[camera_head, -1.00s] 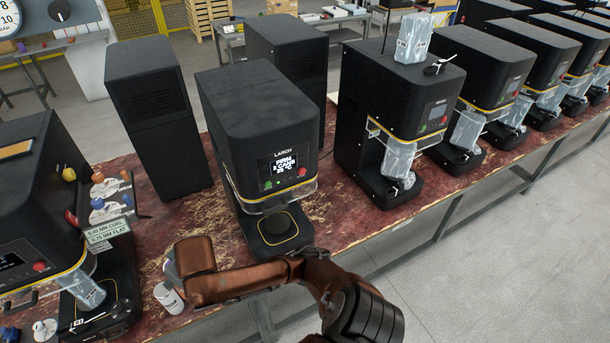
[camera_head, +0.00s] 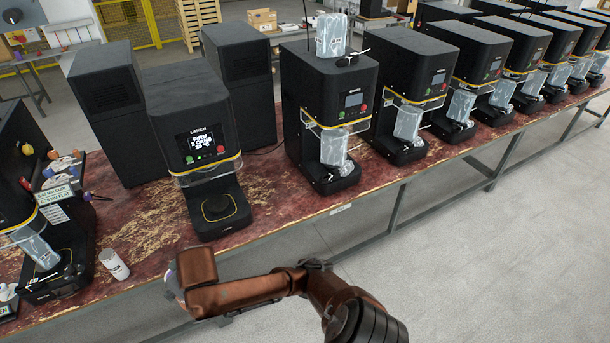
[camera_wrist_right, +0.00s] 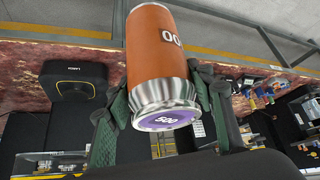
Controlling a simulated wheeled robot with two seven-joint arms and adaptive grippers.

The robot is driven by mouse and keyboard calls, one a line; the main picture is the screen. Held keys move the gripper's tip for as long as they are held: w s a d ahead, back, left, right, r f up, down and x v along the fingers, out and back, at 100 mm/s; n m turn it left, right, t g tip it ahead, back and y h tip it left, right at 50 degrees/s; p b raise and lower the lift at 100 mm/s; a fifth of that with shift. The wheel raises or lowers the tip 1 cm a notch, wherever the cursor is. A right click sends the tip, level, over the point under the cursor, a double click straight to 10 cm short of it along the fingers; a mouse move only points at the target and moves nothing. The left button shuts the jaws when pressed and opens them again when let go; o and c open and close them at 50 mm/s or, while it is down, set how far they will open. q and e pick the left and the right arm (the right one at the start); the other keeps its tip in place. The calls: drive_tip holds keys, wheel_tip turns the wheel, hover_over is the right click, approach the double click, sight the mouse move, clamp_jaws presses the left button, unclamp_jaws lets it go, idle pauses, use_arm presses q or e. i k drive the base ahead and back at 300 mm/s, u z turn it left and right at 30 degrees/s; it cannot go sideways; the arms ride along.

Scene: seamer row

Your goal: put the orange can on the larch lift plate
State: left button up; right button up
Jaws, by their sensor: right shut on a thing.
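The orange can (camera_wrist_right: 155,50) shows in the right wrist view, with a silver lower end and a purple end face marked 500. My right gripper (camera_wrist_right: 160,100) is shut on it, one green finger on each side. In the head view my right gripper (camera_head: 174,284) is mostly hidden behind my brown arm, beyond the bench's front edge, and the can cannot be made out there. The Larch machine (camera_head: 185,95) stands on the bench, screen lit. Its lift plate (camera_head: 217,206), black with a yellow ring, is empty, up and right of my gripper. My left gripper is not in view.
A white can (camera_head: 114,264) stands near the bench's front edge, left of my gripper. Another seamer (camera_head: 330,85) with a bagged item on top stands right of the Larch. The red worn bench top (camera_head: 270,195) is clear between them.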

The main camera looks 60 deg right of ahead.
sight(217, 202)
drive_tip(key=z, duration=0.5)
drive_tip(key=i, duration=0.4)
drive_tip(key=z, duration=1.05)
drive_tip(key=i, duration=1.4)
drive_tip(key=u, duration=0.35)
